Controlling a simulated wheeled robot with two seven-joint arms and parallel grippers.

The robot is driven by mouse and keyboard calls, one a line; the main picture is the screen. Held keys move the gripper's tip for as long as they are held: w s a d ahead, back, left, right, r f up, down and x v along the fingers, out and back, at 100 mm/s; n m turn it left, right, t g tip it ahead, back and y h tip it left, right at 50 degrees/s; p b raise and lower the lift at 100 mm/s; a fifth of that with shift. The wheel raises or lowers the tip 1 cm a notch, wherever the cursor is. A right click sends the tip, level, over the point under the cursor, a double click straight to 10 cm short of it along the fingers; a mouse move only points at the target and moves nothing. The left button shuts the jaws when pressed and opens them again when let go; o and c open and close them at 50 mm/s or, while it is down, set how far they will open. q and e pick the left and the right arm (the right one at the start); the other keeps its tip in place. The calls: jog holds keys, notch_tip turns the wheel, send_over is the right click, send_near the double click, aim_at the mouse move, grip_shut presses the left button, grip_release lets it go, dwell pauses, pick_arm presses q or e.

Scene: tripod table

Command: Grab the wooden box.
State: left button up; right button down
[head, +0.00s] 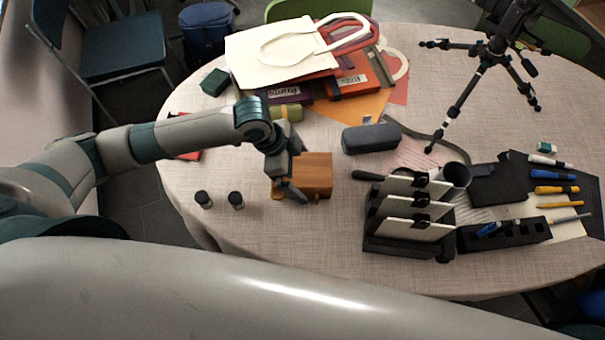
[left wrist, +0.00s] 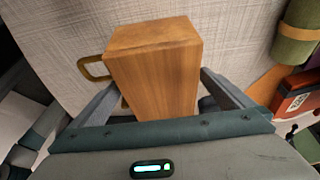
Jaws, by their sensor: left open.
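The wooden box (head: 315,174) stands on the cloth-covered table (head: 300,232) in the head view, left of the table's middle. My left gripper (head: 285,178) is at the box's left side and hides part of it. In the left wrist view the box (left wrist: 155,70) sits between the two spread fingers of the left gripper (left wrist: 158,105), with one finger on each side. A brass-coloured ring handle (left wrist: 93,68) shows beside the box. I cannot tell whether the fingers touch the box. My right gripper is not clearly in view.
Two small dark jars (head: 220,200) stand left of the box. A dark case (head: 371,138) lies to its right, and a black rack (head: 408,236) with white plates stands at front right. Bags and books (head: 310,60) fill the back. A tripod (head: 483,70) stands at back right.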

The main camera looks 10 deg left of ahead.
pick_arm(q)
jog(key=shift+x, duration=0.75)
jog(key=shift+c, duration=0.6)
jog(key=shift+r, duration=0.1)
jog(key=c, duration=1.8)
jog(key=shift+r, duration=0.15)
